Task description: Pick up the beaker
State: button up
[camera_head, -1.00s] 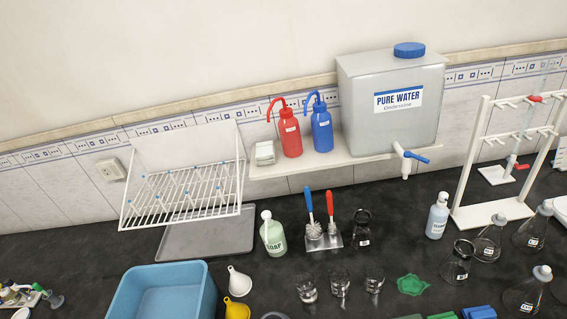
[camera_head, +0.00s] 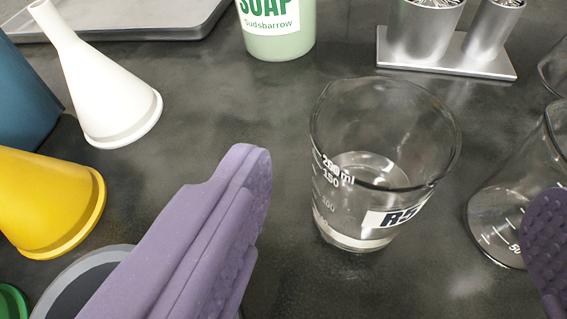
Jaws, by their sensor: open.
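A clear glass beaker (camera_head: 372,165) with white volume marks and a label reading partly "R5" stands upright on the dark bench, with a little clear liquid visible low inside. My gripper (camera_head: 405,180) is open, its two purple padded fingers wide apart at the lower left and the right edge. The beaker stands in the space between the fingers in the picture, a little beyond the tips. Neither finger visibly touches it.
Another glass vessel (camera_head: 495,215) stands close on the right, partly behind the right finger. A white funnel (camera_head: 105,85) and a yellow funnel (camera_head: 45,205) are on the left. The green soap bottle (camera_head: 278,35) and metal brush holder (camera_head: 445,55) stand behind.

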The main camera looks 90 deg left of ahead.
aim_at(378, 111)
jog(key=b+x, duration=0.1)
jog(key=x, duration=0.1)
jog(key=b+x, duration=0.1)
jog(key=x, duration=0.1)
jog(key=b+x, duration=0.1)
jog(key=x, duration=0.2)
jog(key=shift+s+a+f, duration=0.1)
jog(key=shift+s+a, duration=0.05)
jog(key=shift+s, duration=0.1)
jog(key=shift+w+a, duration=0.2)
jog(key=shift+a, duration=0.1)
jog(key=shift+c, duration=0.5)
jog(key=c, duration=1.1)
